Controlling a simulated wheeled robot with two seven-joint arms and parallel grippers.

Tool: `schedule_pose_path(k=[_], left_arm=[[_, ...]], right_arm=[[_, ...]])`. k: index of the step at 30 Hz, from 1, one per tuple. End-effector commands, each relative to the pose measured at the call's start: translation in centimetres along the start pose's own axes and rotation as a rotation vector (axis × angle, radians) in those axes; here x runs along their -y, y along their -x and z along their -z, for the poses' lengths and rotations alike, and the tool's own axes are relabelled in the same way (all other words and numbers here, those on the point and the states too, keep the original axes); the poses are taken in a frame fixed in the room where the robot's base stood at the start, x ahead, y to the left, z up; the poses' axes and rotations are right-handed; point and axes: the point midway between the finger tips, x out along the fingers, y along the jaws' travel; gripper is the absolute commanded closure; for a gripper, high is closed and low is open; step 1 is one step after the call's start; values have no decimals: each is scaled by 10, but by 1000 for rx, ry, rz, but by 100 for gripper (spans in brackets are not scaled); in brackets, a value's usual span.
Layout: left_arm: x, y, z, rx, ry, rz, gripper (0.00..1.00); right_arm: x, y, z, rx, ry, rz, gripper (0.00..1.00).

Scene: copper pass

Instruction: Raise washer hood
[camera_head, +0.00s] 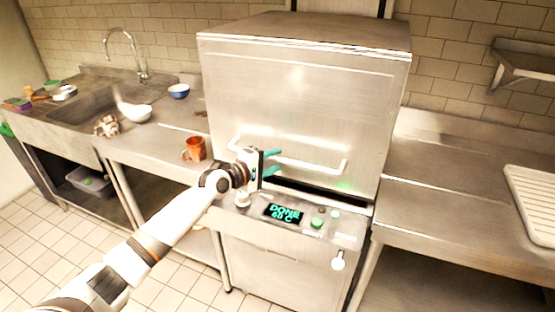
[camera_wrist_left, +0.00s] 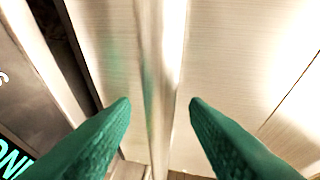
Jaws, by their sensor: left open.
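The washer hood (camera_head: 310,95) is a large stainless steel box in the middle of the head view. It sits low over the washer base, with a narrow dark gap along its lower edge. A pale bar handle (camera_head: 325,168) runs across the lower front of the hood. My left gripper (camera_head: 276,162) is at the handle, its teal fingers open above and below the bar's line. In the left wrist view the handle (camera_wrist_left: 160,60) runs between the two open fingertips, with space on both sides. Whether a finger touches it cannot be told. My right gripper is not in view.
The control panel (camera_head: 284,213) below the hood reads "DONE 60 C". An orange mug (camera_head: 194,149) stands on the left counter near my arm. The right counter (camera_head: 430,165) has a white ribbed rack (camera_head: 535,200).

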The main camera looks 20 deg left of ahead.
Motion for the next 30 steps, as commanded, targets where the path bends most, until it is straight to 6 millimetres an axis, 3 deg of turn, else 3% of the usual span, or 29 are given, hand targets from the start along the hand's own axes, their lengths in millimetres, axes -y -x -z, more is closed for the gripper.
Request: schedule_pose_path(k=[6,15,17,23,30], left_arm=[[-1,-20,0,0,0,-1,59],[-1,-22,0,0,-1,-1,59],[-1,-22,0,0,-1,-1,65],[-1,-22,0,0,-1,-1,98],[0,-22,0,0,-1,-2,100]], right_arm=[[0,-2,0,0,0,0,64],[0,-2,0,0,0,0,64],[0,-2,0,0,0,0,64],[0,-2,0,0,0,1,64],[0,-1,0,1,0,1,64]])
